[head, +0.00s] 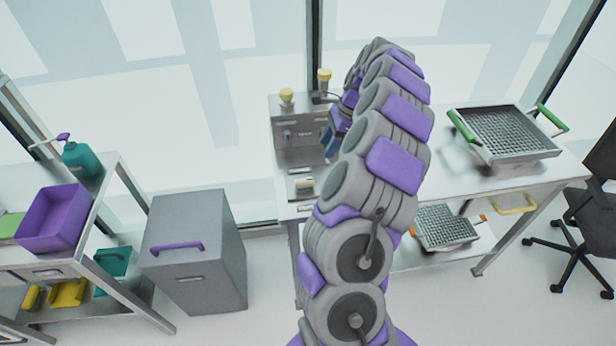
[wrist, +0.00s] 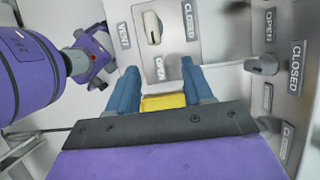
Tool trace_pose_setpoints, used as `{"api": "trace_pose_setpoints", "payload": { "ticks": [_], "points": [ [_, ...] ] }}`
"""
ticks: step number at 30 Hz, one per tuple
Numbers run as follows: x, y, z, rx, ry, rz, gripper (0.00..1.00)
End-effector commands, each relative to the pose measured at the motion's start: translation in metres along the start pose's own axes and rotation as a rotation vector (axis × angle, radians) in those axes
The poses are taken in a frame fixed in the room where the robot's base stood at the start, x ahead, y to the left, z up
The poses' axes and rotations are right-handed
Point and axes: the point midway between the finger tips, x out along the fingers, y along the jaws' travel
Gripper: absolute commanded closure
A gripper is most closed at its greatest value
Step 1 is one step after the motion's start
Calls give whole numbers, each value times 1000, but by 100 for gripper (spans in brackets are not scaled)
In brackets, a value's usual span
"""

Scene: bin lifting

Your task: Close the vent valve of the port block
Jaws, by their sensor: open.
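The port block (head: 292,135) is a grey metal box on the bench, with yellow-capped parts on top. In the wrist view its panel (wrist: 222,48) fills the upper right. The vent valve (wrist: 152,27) is a small cream handle beside the VENT label. Its long side runs up and down in the picture, roughly in line with the OPEN label below it; CLOSED is to its right. My gripper (wrist: 158,68) is open, its blue fingers below the handle and apart from it. A yellow patch (wrist: 163,102) shows between the fingers; I cannot tell what it is.
A grey lever (wrist: 262,66) with OPEN and CLOSED labels sticks out on the right. A mesh basket (head: 505,132) with green handles stands on the bench's right. A grey bin (head: 195,250) stands on the floor left, near a purple tray (head: 54,220). My arm hides the bench middle.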

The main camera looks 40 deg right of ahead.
Motion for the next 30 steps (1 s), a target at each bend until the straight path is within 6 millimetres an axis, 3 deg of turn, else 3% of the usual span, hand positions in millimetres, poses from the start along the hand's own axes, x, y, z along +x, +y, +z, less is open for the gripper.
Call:
{"api": "trace_pose_setpoints", "payload": {
  "ticks": [5, 15, 22, 30],
  "points": [
    [40, 8, 11, -8, 4, 5, 49],
    [105, -2, -6, -1, -7, 11, 49],
    [133, 2, 0, -4, -3, 9, 49],
    [139, 4, 7, -5, 4, -1, 49]
  ]
}}
